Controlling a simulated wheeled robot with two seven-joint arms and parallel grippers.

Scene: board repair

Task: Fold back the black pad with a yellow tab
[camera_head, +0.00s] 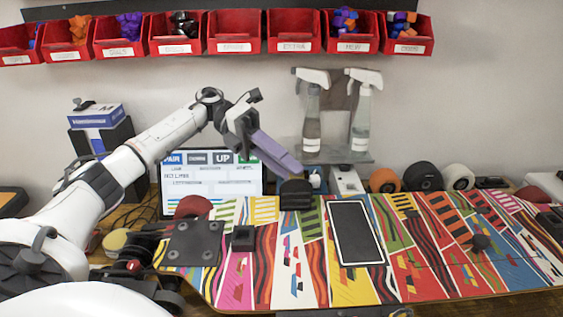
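A colourful striped skateboard deck (290,262) lies across the bench. A flat black rectangular pad with a pale edge (356,233) lies on its middle. I see no clear yellow tab on this pad, so I cannot tell if it is the task's pad. A dark ridged block (295,194) stands at the deck's far edge. My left gripper (293,167) reaches in from the left, its long purple-grey end pointing down and right just above that block. Whether it touches the block, or is open or shut, I cannot tell. My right gripper is not in view.
A black bolted plate (195,243) and a small black block (243,239) sit on the deck's left part. A lit screen (205,187), two spray bottles (311,120) and several wheels (422,177) stand behind. Red bins (235,45) hang on the wall.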

